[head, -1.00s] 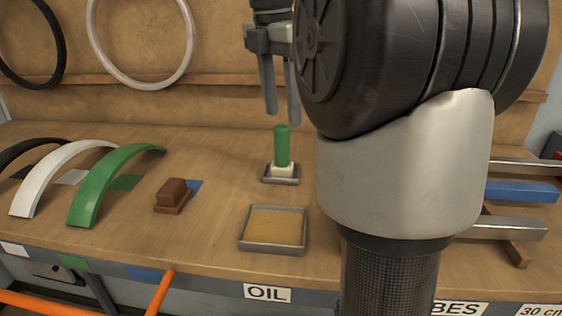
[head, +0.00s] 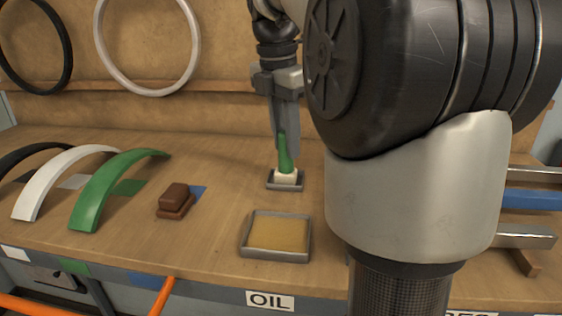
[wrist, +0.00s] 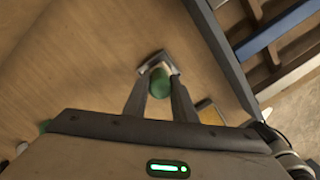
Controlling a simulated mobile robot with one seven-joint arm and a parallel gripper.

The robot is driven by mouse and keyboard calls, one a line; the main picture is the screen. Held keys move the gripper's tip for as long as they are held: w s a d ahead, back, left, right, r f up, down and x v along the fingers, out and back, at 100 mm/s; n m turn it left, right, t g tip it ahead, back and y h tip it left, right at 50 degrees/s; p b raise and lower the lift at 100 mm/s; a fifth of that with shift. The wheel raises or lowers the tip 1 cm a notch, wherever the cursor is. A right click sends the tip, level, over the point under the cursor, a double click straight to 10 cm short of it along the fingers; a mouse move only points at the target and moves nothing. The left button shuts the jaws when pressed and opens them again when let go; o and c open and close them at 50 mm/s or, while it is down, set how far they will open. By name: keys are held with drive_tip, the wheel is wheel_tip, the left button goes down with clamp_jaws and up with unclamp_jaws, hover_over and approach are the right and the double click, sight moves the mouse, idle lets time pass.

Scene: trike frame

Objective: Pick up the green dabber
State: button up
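The green dabber (head: 285,160) stands upright, with a green handle and a pale base, in a small grey tray (head: 271,182) on the workbench. My gripper (head: 287,150) is pointed down at the dabber, its fingers around the upper part of the handle and partly hiding it. In the wrist view the round green top of the dabber (wrist: 160,82) shows between the two finger ends of my gripper (wrist: 160,90). The fingers look apart, one on each side of the top, and I see no clear grip on it.
A shallow grey tray with a yellowish pad (head: 277,234) lies in front, above the OIL label (head: 270,300). A brown block (head: 175,199) is to the left, then curved green (head: 108,188) and white (head: 55,175) fenders. Metal and blue tubes (head: 533,198) lie at the right.

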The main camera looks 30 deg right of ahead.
drive_tip(key=c, duration=0.3)
drive_tip(key=shift+r, duration=0.1)
drive_tip(key=shift+c, duration=0.2)
wheel_tip(320, 180, up, 10)
drive_tip(key=shift+f+p, duration=0.1)
drive_tip(key=shift+p, duration=1.05)
idle(1.1)
